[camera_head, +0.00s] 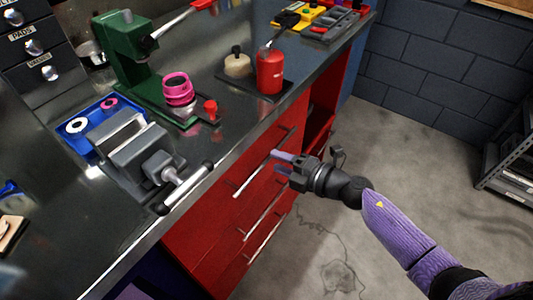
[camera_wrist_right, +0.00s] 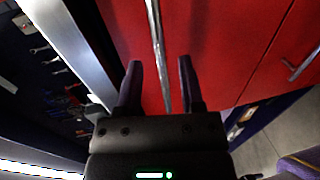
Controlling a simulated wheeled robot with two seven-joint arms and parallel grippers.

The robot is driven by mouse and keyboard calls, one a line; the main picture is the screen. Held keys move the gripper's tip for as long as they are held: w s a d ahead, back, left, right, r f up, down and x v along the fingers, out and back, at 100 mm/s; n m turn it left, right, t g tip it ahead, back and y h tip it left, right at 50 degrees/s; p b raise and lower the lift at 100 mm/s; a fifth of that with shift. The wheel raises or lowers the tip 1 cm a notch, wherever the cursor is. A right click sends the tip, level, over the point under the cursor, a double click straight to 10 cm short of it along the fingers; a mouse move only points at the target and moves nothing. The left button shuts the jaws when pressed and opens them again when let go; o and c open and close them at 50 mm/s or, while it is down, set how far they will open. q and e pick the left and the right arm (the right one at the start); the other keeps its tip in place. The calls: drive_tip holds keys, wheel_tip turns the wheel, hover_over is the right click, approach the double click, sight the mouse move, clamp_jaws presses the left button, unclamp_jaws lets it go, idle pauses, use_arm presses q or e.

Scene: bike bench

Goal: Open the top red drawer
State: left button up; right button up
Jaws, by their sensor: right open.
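The red drawer unit sits under the bench, and its top red drawer (camera_head: 215,215) is shut. Its long silver bar handle (camera_head: 246,184) shows just left of my right gripper (camera_head: 279,161). In the right wrist view the handle (camera_wrist_right: 156,40) runs lengthwise between the two dark fingers of the right gripper (camera_wrist_right: 160,78), with the red front behind it. The fingers are apart, with a gap on each side of the bar. I cannot tell whether the fingertips reach past the bar in depth. My left gripper is not in view.
The steel bench top (camera_head: 205,130) overhangs the drawers. A grey vise (camera_head: 130,140), green press (camera_head: 125,55) and red bottle (camera_head: 270,72) stand on it. Lower drawer handles (camera_head: 262,214) are below. The concrete floor (camera_head: 395,150) to the right is mostly clear, with a metal shelf (camera_head: 510,160) at the edge.

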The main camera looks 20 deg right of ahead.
sight(269, 158)
drive_tip(key=shift+b+x, duration=0.3)
drive_tip(key=shift+x, duration=1.5)
clamp_jaws()
